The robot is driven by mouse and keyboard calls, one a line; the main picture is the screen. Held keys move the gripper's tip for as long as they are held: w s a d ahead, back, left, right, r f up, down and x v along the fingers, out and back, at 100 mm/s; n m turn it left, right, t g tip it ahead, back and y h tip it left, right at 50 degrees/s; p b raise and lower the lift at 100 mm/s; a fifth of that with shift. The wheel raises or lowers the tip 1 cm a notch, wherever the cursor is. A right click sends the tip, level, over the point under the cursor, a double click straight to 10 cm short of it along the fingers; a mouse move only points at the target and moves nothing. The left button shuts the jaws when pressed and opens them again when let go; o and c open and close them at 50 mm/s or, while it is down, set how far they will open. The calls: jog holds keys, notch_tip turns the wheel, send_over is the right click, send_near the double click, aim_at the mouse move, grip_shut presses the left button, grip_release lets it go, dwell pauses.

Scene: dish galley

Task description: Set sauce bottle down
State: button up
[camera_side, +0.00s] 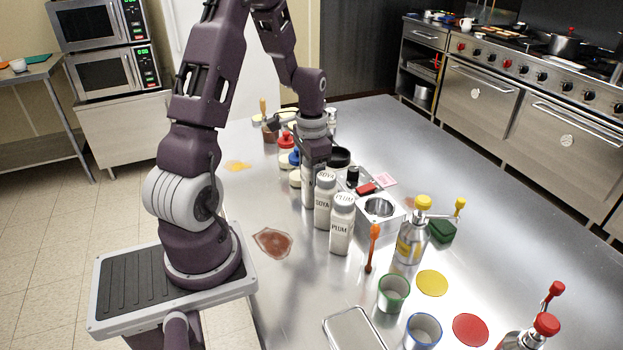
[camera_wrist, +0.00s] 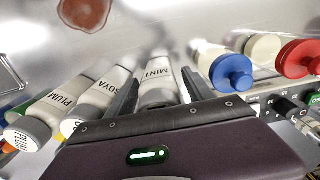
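In the wrist view, a white sauce bottle labelled MINT (camera_wrist: 157,76) is between the two dark fingers of my gripper (camera_wrist: 158,88). Its cap end is hidden by my gripper body. I cannot tell whether the fingers press on it or stand slightly apart. In the side view, the bottle (camera_side: 307,190) appears upright at table level, partly hidden behind the SOYA bottle, with my gripper (camera_side: 314,165) over its top. The SOYA bottle (camera_side: 325,202) and PLUM bottle (camera_side: 342,226) stand upright beside it in a row on the steel table.
A steel holder (camera_side: 379,209) stands right of the row. Blue-lidded (camera_wrist: 231,72) and red-lidded (camera_wrist: 299,58) jars stand close on the other side. An orange-topped utensil (camera_side: 373,246) and a yellow-topped pump bottle (camera_side: 411,240) are nearer the front. A brown-red spill patch (camera_side: 272,242) lies left.

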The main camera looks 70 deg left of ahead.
jog(key=shift+r, duration=0.15)
notch_tip(320, 180, up, 11)
jog(key=shift+r, duration=0.1)
jog(key=s+d+r+t+y, duration=0.1)
jog(key=d+r, duration=0.3)
jog(key=d, duration=0.2)
jog(key=s+d+r+t, duration=0.1)
jog(key=s+d+r, duration=0.1)
jog(key=d+r, duration=0.35)
jog(key=s+d+t+h, duration=0.1)
jog(key=s+d+t, duration=0.2)
jog(key=s+d, duration=0.6)
jog(key=shift+s+d+r+t, duration=0.2)
jog(key=shift+d+t, duration=0.1)
jog(key=shift+d, duration=0.8)
